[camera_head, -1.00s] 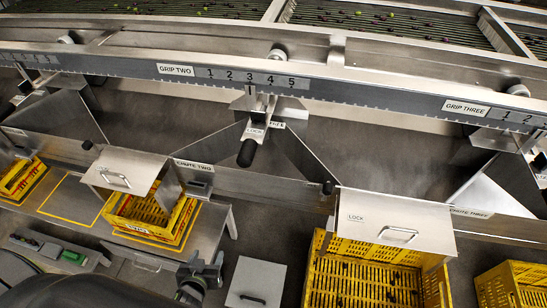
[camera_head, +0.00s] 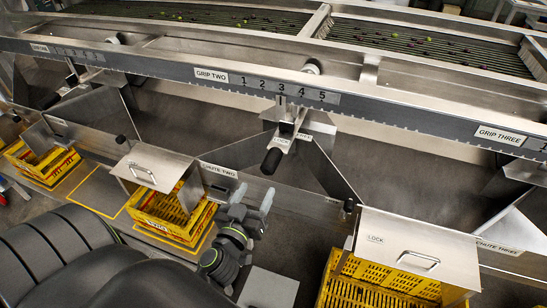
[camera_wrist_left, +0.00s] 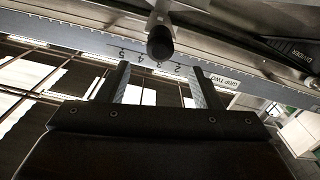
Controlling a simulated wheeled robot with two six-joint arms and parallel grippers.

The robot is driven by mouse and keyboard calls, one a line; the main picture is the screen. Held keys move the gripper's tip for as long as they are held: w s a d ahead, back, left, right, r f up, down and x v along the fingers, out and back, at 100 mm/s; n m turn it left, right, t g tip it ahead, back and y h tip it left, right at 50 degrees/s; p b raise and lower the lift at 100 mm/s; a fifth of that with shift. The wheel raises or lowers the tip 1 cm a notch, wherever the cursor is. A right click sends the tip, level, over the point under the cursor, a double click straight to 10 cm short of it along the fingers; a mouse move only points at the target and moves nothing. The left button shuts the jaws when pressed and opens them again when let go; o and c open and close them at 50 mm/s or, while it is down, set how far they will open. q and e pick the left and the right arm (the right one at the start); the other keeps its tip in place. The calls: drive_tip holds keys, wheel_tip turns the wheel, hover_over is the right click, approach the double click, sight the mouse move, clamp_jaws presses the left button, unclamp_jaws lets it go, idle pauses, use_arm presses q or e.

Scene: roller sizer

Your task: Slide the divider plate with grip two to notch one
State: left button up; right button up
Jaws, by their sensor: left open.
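The grip two lever (camera_head: 272,160) has a dark knob and hangs below the numbered rail (camera_head: 283,88). Its mount sits under the 3. A LOCK label is beside the lever and another label is to its right. The metal divider plate (camera_head: 328,168) slants down behind it. My left gripper (camera_head: 254,196) is open and empty, below and a little left of the knob, apart from it. In the left wrist view the knob (camera_wrist_left: 160,42) appears beyond the gap between the open fingers (camera_wrist_left: 162,85). My right gripper is out of view.
Chute two's cover (camera_head: 155,168) and yellow crate (camera_head: 172,215) stand left of my gripper. Another cover (camera_head: 417,250) and crate (camera_head: 375,285) stand at lower right.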

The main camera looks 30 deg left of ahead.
sight(272, 160)
use_arm(q)
drive_tip(key=p+x, duration=0.2)
drive_tip(key=x, duration=1.1)
drive_tip(key=shift+d, duration=0.1)
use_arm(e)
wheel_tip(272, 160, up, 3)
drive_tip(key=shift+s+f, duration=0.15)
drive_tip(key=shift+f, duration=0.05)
